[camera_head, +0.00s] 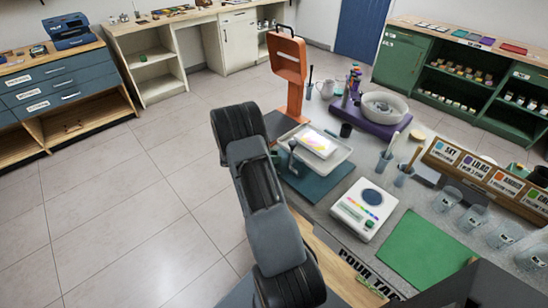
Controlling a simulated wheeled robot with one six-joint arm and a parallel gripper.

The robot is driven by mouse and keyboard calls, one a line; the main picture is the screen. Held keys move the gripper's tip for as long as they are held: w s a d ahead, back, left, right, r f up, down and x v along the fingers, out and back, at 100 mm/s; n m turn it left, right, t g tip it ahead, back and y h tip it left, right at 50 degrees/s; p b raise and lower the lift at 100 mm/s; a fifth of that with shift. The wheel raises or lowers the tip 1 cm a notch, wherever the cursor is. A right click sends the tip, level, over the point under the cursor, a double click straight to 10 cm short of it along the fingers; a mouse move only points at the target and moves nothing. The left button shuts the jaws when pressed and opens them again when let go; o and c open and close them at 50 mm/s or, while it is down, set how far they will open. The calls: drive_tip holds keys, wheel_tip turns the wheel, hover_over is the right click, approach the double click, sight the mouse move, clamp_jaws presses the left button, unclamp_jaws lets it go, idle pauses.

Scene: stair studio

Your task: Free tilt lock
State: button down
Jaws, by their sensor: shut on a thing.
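A pale tray (346,156) sits tilted on a teal base (318,188), just right of my arm in the head view.
An orange stand (288,72) rises behind the tray. A white scale (363,209), a green mat (425,250) and several clear cups (447,199) occupy the bench to the right. A purple turntable with a white bowl (384,106) stands beyond. The floor at left is clear.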

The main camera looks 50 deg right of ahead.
drive_tip(key=shift+a, duration=0.65)
drive_tip(key=m+g+y, duration=0.1)
drive_tip(key=m+g+b, duration=0.1)
drive_tip(key=shift+a+f+m+g+y, duration=0.1)
drive_tip(key=shift+a+m+g+y, duration=0.1)
drive_tip(key=shift+m+g+y, duration=0.15)
drive_tip(key=shift+a+m+g+y+b, duration=0.2)
drive_tip(key=shift+m+g+y+b, duration=0.6)
drive_tip(key=shift+m+g+y, duration=0.7)
drive_tip(key=shift+m+y, duration=0.25)
drive_tip(key=shift+m, duration=0.1)
drive_tip(key=c, duration=1.2)
unclamp_jaws()
drive_tip(key=shift+w+a, duration=0.1)
drive_tip(key=shift+a, duration=0.05)
drive_tip(key=shift+c, duration=0.2)
drive_tip(key=shift+o, duration=1.1)
